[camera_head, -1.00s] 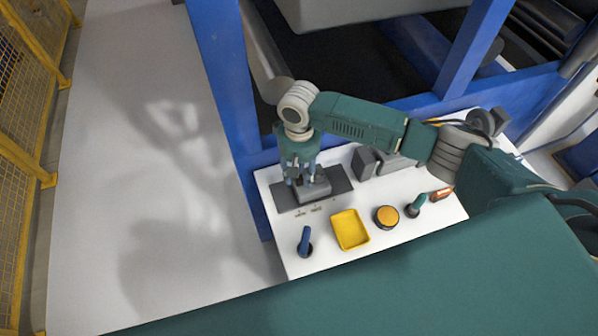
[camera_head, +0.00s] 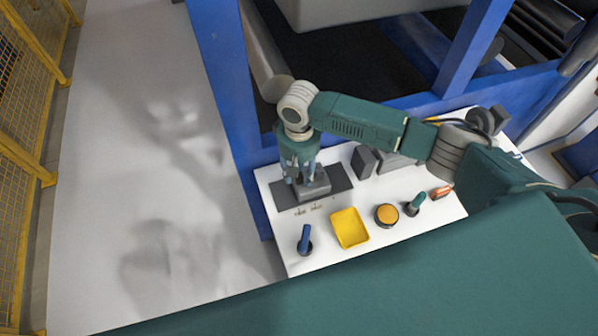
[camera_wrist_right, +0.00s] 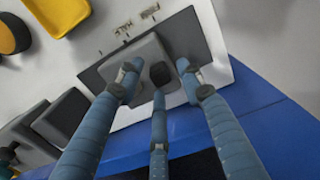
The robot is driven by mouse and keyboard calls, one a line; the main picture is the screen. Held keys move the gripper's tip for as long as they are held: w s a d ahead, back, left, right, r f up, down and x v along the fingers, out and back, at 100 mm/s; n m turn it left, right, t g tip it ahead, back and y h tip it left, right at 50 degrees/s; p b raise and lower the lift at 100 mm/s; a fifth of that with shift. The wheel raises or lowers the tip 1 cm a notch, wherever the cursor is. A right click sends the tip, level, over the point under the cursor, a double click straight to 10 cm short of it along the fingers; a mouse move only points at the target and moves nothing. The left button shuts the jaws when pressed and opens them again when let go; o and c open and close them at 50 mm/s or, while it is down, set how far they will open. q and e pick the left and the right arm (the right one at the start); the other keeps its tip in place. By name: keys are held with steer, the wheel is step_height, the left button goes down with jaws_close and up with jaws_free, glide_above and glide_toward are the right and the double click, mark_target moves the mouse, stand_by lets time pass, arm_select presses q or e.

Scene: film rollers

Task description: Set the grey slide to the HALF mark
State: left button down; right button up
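The grey slide (camera_head: 316,185) is a square block on a dark track plate (camera_head: 341,178) at the left end of the white table. In the right wrist view the slide (camera_wrist_right: 140,55) carries a short black knob (camera_wrist_right: 160,73). My right gripper (camera_head: 303,184) points down over the slide. My left gripper is out of view.
In front of the plate stand a blue-handled lever (camera_head: 305,239), a yellow tray (camera_head: 350,228), a round orange button (camera_head: 386,215) and a green-handled control (camera_head: 415,204). Dark grey blocks (camera_head: 364,162) stand right of the plate. A blue machine frame (camera_head: 225,100) rises behind.

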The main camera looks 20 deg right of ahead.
step_height(320, 180, up, 12)
stand_by(0.5)
steer(key=shift+s, duration=0.1)
stand_by(0.4)
